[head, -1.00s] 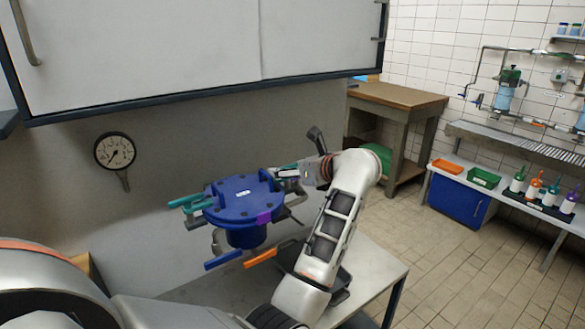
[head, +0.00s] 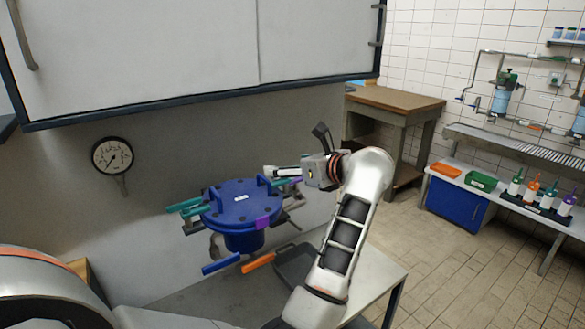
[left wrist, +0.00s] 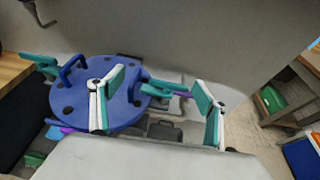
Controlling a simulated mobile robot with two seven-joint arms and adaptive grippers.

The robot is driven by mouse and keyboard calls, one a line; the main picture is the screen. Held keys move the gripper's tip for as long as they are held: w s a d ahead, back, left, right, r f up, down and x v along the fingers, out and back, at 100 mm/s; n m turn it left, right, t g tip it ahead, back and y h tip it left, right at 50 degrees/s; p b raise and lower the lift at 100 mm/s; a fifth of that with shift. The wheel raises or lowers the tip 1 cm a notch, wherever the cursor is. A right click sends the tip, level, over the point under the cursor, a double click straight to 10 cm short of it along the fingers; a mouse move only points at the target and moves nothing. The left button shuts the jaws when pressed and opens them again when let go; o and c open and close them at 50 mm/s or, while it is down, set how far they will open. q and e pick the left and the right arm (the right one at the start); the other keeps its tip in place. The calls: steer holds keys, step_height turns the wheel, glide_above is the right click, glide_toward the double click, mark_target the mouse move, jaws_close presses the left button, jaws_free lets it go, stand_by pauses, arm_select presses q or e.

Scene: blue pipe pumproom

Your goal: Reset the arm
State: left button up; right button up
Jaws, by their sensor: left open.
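My left gripper (head: 277,174) is open and empty, just right of and slightly above the blue flanged vessel (head: 243,203). In the left wrist view, the two teal-padded fingers of the left gripper (left wrist: 160,90) are spread wide. The round blue lid (left wrist: 95,95) of the vessel shows behind and left of them, with a teal handle (left wrist: 165,86) seen between the fingers. I cannot tell whether a finger touches it. The vessel has teal handles at left (head: 187,206), a blue handle (head: 221,264) and an orange handle (head: 258,262) below. My right gripper is not in view.
A grey table (head: 375,278) stands below with a dark tray (head: 297,262) on it. White cabinets (head: 150,55) hang above, and a gauge (head: 112,156) is on the wall at left. A wooden bench (head: 400,100) stands behind; tiled floor at right is open.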

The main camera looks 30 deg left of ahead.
arm_select(q)
steer(key=shift+m+t+h, duration=0.3)
steer(key=shift+t+h, duration=0.1)
steer(key=shift+h, duration=0.2)
steer(key=d, duration=0.1)
steer(key=d+f, duration=0.1)
steer(key=d, duration=0.3)
steer(key=shift+w+f, duration=0.15)
steer(key=shift+w, duration=0.1)
steer(key=x, duration=0.8)
steer(key=shift+g, duration=0.3)
